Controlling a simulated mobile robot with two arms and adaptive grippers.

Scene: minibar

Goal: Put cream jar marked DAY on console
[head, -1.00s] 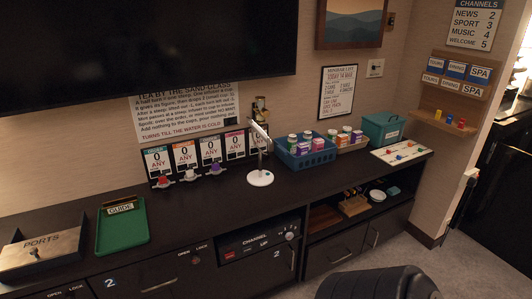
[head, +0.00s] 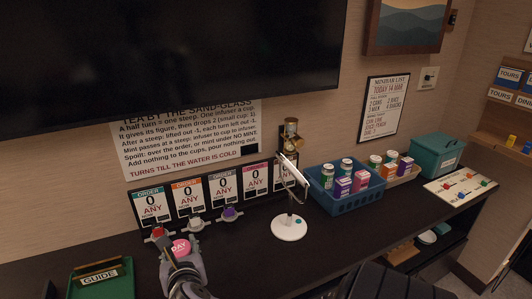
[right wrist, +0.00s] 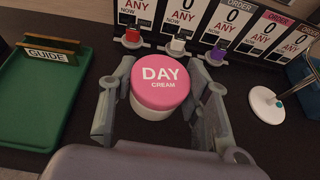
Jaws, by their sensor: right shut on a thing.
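The cream jar has a pink lid marked DAY CREAM and a white body; it shows in the right wrist view (right wrist: 160,88) and small in the head view (head: 181,248). My right gripper (right wrist: 160,100) is shut on the jar, with one finger on each side of it. The same right gripper (head: 181,256) comes up from the bottom of the head view, over the front of the dark console (head: 245,265). Whether the jar touches the console top is hard to tell. My left gripper is not in view.
A green tray with a GUIDE sign (head: 100,275) lies to the left. Several ORDER cards (head: 188,195) with coloured knobs stand behind the jar. A white stand (head: 289,227) and a blue basket (head: 345,197) of small containers are to the right.

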